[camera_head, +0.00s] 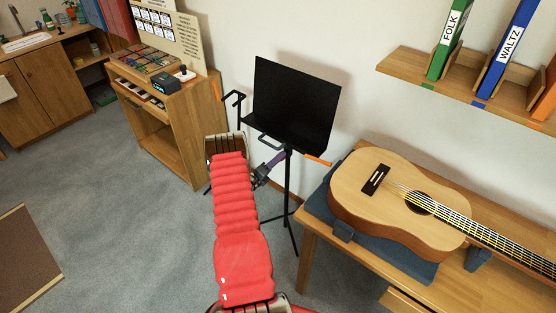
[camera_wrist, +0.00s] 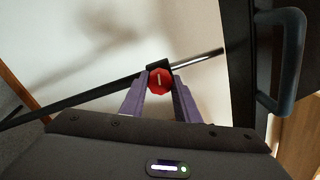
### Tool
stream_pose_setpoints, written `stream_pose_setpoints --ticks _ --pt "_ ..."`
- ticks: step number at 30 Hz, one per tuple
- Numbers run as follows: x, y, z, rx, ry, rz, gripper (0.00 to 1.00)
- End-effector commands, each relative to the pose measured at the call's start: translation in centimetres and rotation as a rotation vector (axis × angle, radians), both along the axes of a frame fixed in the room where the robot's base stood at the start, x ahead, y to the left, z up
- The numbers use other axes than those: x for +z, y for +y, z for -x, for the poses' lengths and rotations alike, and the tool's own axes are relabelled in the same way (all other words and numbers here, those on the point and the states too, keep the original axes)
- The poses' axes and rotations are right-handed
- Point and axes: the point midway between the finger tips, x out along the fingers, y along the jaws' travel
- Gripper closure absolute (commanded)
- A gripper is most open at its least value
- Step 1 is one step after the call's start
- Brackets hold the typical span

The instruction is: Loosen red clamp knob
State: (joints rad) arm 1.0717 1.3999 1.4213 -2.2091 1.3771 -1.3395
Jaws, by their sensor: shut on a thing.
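The red clamp knob (camera_wrist: 159,80) shows in the wrist view as a small red disc with a pale mark on its face. It sits on a black collar where a slanting rod (camera_wrist: 90,100) passes; the rod's bright end points up right. My gripper (camera_wrist: 160,88) has its two purple fingers on either side of the knob, shut on it. In the head view my gripper (camera_head: 268,168) is beside the post of the black music stand (camera_head: 292,105), below its desk. The knob is too hidden to make out there.
A guitar (camera_head: 390,205) lies on a blue cradle on a wooden bench (camera_head: 308,240) right of the stand. A wooden cabinet (camera_head: 190,140) stands to the left. A black loop handle (camera_wrist: 290,60) is close right in the wrist view.

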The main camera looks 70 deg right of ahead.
Motion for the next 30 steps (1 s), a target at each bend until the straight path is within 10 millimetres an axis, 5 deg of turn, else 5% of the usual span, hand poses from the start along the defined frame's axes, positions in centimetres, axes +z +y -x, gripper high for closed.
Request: stream_pose_setpoints --ticks 18,30 --pt "-0.53 0.23 -0.11 0.004 0.520 -0.232 0.94" --pt "-0.66 0.25 -0.13 0.006 0.689 -0.306 0.94"
